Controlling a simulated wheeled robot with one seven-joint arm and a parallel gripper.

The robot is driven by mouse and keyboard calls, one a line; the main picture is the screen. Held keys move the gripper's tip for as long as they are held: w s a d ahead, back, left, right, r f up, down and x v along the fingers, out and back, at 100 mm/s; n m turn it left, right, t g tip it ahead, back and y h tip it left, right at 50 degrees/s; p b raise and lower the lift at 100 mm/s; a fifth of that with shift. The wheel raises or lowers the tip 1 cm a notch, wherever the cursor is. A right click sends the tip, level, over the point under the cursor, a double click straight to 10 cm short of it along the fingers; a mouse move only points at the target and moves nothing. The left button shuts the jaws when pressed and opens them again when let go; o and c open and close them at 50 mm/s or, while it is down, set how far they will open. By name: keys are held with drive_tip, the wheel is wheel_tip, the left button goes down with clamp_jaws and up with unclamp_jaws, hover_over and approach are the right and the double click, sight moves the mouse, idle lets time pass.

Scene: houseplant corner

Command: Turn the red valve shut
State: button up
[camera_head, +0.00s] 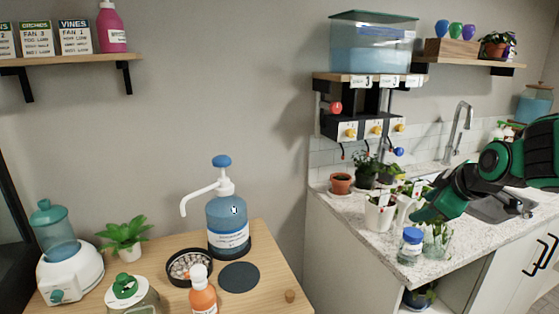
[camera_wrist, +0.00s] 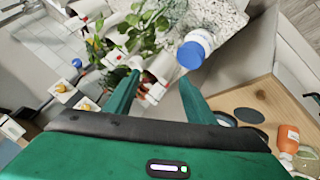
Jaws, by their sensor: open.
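A round red valve knob (camera_head: 336,108) sits at the left side of the black valve unit (camera_head: 327,126) below the water tank, in the head view. The wrist view does not clearly show it. A blue knob (camera_head: 398,152) hangs at the unit's lower right; it also shows in the wrist view (camera_wrist: 77,62). White plates with yellow dials (camera_head: 348,132) line the unit's front. My gripper (camera_head: 424,213) is over the counter, lower and to the right of the red knob, apart from it. Its green fingers (camera_wrist: 163,92) are spread, with nothing clearly held between them.
Potted plants (camera_head: 378,216) and a blue-capped jar (camera_head: 410,245) stand on the counter (camera_head: 385,258) close to my gripper. A clear water tank (camera_head: 371,45) stands above the valve unit. A wooden table (camera_head: 262,285) at left holds a pump bottle (camera_head: 228,220) and an orange bottle (camera_head: 203,297).

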drive_tip(key=s+d+f+m+g, duration=0.1)
drive_tip(key=s+f+m+g, duration=0.2)
drive_tip(key=s, duration=0.7)
drive_tip(key=s+d+f+m+g, duration=0.2)
drive_tip(key=s+f+m+g, duration=0.1)
drive_tip(key=s+m, duration=0.4)
drive_tip(key=s+d+f+m+g, duration=0.1)
drive_tip(key=s+f+m+g, duration=0.2)
drive_tip(key=s, duration=1.1)
drive_tip(key=shift+d+m, duration=0.25)
drive_tip(key=shift+m, duration=0.95)
